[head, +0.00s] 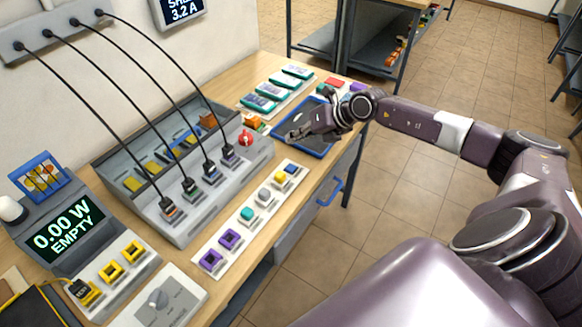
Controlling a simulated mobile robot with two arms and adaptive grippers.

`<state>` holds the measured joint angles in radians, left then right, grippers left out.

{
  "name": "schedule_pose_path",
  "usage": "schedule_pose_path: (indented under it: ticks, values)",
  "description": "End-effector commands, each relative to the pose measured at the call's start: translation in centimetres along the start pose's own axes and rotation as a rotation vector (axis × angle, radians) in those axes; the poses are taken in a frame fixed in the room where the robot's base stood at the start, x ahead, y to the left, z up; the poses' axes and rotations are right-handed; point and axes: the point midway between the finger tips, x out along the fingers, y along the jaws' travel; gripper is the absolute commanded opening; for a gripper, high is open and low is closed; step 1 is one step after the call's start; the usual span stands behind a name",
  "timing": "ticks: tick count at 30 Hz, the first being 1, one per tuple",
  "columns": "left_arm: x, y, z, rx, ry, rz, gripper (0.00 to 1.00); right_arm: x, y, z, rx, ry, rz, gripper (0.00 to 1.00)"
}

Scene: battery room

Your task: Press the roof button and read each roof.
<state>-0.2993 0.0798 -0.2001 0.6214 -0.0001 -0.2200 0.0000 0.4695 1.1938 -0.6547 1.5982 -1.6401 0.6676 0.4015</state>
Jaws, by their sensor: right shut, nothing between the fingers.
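A meter display (66,229) at the left reads "0.00 W EMPTY". A wall display (181,9) at the top is cut off and shows "3.2 A" on its lower line. A red knob or button (246,138) sits at the right end of a grey console (195,222); I cannot tell whether it is the roof button. Several black cables run from a wall bar (60,27) to plugs in the console. My right gripper (291,136) is shut and empty, above the near-left part of a blue-rimmed tray (320,152), right of the red knob. My left gripper is out of view.
A white strip (236,231) with purple sockets and coloured blocks lies along the bench's front edge. Teal modules (271,91) stand behind the tray. The tiled floor (385,180) is open at right.

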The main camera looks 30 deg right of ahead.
Motion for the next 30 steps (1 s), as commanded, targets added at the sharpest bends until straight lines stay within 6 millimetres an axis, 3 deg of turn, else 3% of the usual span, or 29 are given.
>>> schedule_pose_path:
  ticks: [8,20,30]
  values:
    - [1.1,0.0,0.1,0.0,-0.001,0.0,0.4,1.0,-0.6,-0.7,0.001,0.0,0.002,0.0]
    - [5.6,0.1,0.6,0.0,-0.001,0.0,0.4,4.9,-3.4,-3.6,0.002,0.001,0.002,0.0]
    - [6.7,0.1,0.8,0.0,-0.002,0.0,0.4,6.2,-4.4,-4.5,0.0,-0.001,0.002,0.0]
